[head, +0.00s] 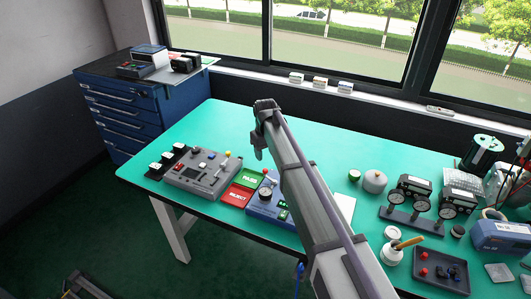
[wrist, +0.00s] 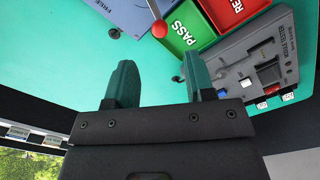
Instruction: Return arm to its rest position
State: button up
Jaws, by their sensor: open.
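My arm reaches from the lower right over the bench in the head view. My gripper (head: 258,147) hangs at its end above the teal bench (head: 225,125), behind the test devices; its fingers are too small to read there. In the wrist view my gripper (wrist: 160,85) has two dark green fingers set wide apart. Only bare bench shows between them, and nothing is held.
A grey control panel (head: 197,178), green PASS tray (head: 250,178), red REJECT tray (head: 236,197) and blue device (head: 262,207) stand below my arm. A red-knobbed lever (wrist: 159,29) shows near the fingers. Gauges (head: 421,204) crowd the right. The back-left bench is clear.

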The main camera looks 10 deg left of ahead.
jog(key=shift+r, duration=0.9)
jog(key=s+d+m, duration=0.7)
jog(key=s+d, duration=2)
jog(key=s, duration=0.4)
jog(key=shift+d+m, duration=0.4)
jog(key=shift+s, duration=0.1)
